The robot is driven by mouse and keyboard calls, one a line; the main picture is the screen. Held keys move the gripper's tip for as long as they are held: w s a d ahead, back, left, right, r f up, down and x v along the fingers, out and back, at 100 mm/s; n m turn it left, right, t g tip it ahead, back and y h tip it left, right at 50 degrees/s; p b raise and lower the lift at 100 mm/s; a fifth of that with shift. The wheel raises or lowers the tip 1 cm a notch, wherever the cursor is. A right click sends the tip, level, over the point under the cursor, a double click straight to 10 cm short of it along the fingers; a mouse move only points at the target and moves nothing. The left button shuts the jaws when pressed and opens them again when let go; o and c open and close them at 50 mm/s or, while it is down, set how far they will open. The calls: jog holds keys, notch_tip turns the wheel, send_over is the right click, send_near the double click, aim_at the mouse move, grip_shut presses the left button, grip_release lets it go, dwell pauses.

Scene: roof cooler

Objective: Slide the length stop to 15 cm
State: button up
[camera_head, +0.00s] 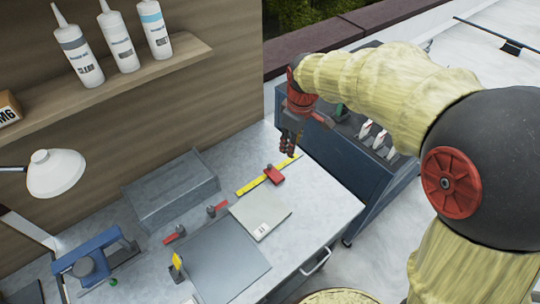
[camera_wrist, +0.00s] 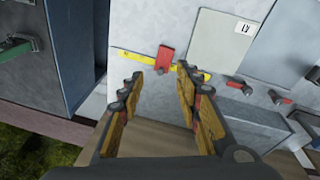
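The length stop is a red block (camera_head: 274,175) on a yellow ruler strip (camera_head: 251,186) lying on the grey workbench. In the wrist view the red stop (camera_wrist: 165,58) sits across the yellow strip (camera_wrist: 130,55), near its middle. The scale marks are too small to read. My gripper (camera_head: 291,151) points down above the bench, near the strip's right end in the head view. In the wrist view my gripper (camera_wrist: 158,76) is open and empty, its two fingers apart, with the stop showing just beyond the gap between the fingertips. I see no contact with the stop.
A pale plate with a label (camera_head: 262,216) lies close to the strip. Red-handled clamps (camera_head: 215,210), a dark grey mat (camera_head: 222,262) and a grey box (camera_head: 172,192) are on the bench. A blue-grey tool cart (camera_head: 352,160) stands at the right. A shelf with cartridges (camera_head: 120,42) hangs above.

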aim_at(270, 165)
jog(key=w+a+f+n+p, duration=0.1)
jog(key=w+a+f+n, duration=0.1)
jog(key=w+f, duration=0.1)
jog(key=w+a+f+n+g+p, duration=0.1)
jog(key=w+a+f, duration=0.1)
jog(key=f, duration=0.3)
jog(key=w+a+f+n+g+p, duration=0.1)
jog(key=w+a+f+n+p, duration=0.1)
jog(key=f, duration=0.3)
jog(key=shift+w+n, duration=0.3)
jog(key=shift+w, duration=0.5)
notch_tip(270, 165, down, 7)
jog(key=shift+f+b, duration=0.1)
jog(key=shift+b, duration=0.25)
jog(key=shift+c, duration=0.9)
grip_shut()
